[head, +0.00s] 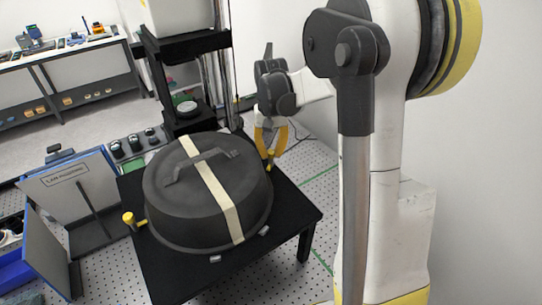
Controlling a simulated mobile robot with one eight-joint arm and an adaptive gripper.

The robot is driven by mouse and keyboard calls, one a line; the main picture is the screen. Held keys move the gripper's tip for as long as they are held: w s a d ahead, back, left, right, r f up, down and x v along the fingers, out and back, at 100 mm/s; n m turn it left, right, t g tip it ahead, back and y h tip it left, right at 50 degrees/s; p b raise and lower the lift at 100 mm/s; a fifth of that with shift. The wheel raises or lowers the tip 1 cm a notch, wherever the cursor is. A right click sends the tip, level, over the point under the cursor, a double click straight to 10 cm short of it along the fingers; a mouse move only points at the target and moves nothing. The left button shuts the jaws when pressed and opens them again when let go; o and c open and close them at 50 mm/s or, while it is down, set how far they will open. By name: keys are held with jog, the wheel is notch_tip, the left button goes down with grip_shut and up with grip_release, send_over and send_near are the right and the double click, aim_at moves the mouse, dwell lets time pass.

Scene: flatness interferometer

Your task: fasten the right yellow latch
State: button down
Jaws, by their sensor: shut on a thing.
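A dark grey round cover (215,205) with a handle on top and a cream strap across it sits on a black table. The right yellow latch (269,166) is at the cover's right rear edge, small and partly hidden by my gripper. My gripper (270,154) comes down from above with its yellow fingers at this latch, closed around it. The latch's exact angle is too small to tell. The left yellow latch (131,219) stands at the cover's left edge, apart from my gripper.
The black table (295,213) stands on a perforated floor plate (320,180). A black upright frame (185,85) with a white box rises behind the cover. Grey panels (70,205) stand at left. A workbench (60,50) is far back left. My arm fills the right.

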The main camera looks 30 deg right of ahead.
aim_at(271, 152)
jog(key=m+b, duration=0.1)
jog(key=m, duration=0.3)
jog(key=shift+f+b, duration=0.1)
jog(key=shift+b, duration=0.25)
jog(key=shift+m+b, duration=0.5)
jog(key=shift+m, duration=1.6)
jog(key=c, duration=1.2)
grip_release()
notch_tip(271, 152, up, 12)
jog(key=shift+r, duration=0.1)
